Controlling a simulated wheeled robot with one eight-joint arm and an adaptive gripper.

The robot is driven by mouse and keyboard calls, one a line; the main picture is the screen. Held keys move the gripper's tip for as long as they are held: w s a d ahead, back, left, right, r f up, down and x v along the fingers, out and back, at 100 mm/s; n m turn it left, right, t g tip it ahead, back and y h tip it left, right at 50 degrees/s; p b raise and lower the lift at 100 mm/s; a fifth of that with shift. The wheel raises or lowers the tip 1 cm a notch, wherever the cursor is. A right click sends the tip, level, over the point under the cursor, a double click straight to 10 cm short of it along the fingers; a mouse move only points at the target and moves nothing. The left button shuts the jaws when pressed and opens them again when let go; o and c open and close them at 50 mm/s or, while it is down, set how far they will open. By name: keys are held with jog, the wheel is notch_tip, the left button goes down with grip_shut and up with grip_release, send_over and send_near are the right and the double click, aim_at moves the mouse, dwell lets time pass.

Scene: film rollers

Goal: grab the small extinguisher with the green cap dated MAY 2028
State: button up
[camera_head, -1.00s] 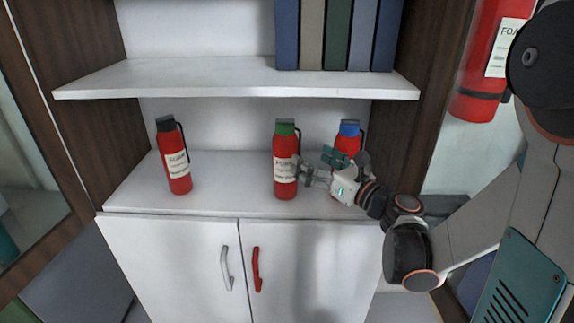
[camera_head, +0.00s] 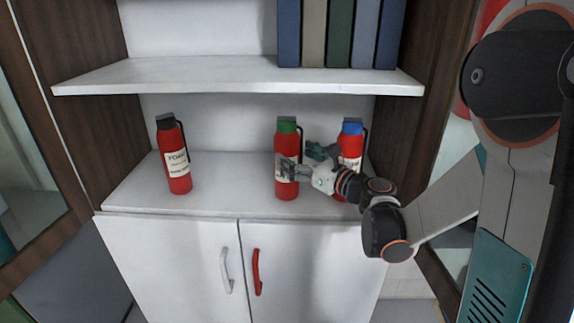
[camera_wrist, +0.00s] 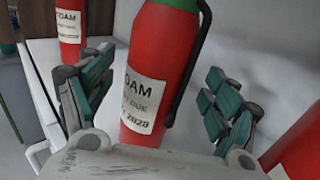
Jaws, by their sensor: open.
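The small red extinguisher with the green cap (camera_head: 287,150) stands upright on the cabinet's counter, between two others. In the wrist view this extinguisher (camera_wrist: 165,55) stands between my spread fingers, its black hose on the right. Its label reads FOAM, with DUE and a year beginning 202; the last digit is unclear and the month is cut off. My gripper (camera_head: 304,163) is open, to the right of the extinguisher, one finger overlapping its front in the head view. The wrist view shows both fingers of my gripper (camera_wrist: 157,95) around its sides; contact cannot be told.
A black-capped extinguisher (camera_head: 177,165) stands at the left, and a blue-capped one (camera_head: 352,145) at the right, partly behind my gripper. A shelf (camera_head: 240,76) with several books (camera_head: 340,35) hangs above. Cabinet doors (camera_head: 180,270) lie below.

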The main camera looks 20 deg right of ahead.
jog(key=b+x, duration=0.1)
jog(key=x, duration=0.3)
jog(key=shift+s+a+r, duration=0.1)
jog(key=shift+a+r, duration=0.05)
grip_shut()
